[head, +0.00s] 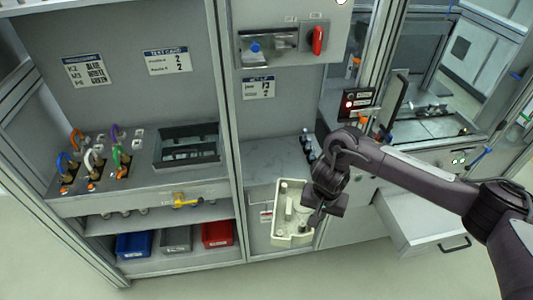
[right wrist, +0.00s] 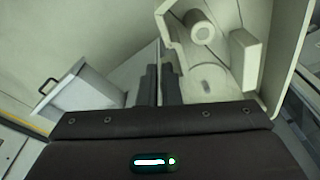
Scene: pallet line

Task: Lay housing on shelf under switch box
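The housing (head: 290,215) is a cream, open tray-like part with raised walls and round bosses inside. My right gripper (head: 314,214) holds it by a wall at its right side, in the air in front of the cabinet. In the right wrist view the two fingers (right wrist: 161,86) close on the wall of the housing (right wrist: 215,75). The switch box (head: 317,40) with a red rotary handle is on the upper panel. The grey shelf (head: 262,156) lies below it, above and behind the housing. My left gripper is out of view.
Several dark small items (head: 307,145) stand at the shelf's right end; its left and middle look clear. A cabinet post (head: 233,130) borders the shelf on the left. An open white drawer (head: 425,220) juts out at right, below my right arm.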

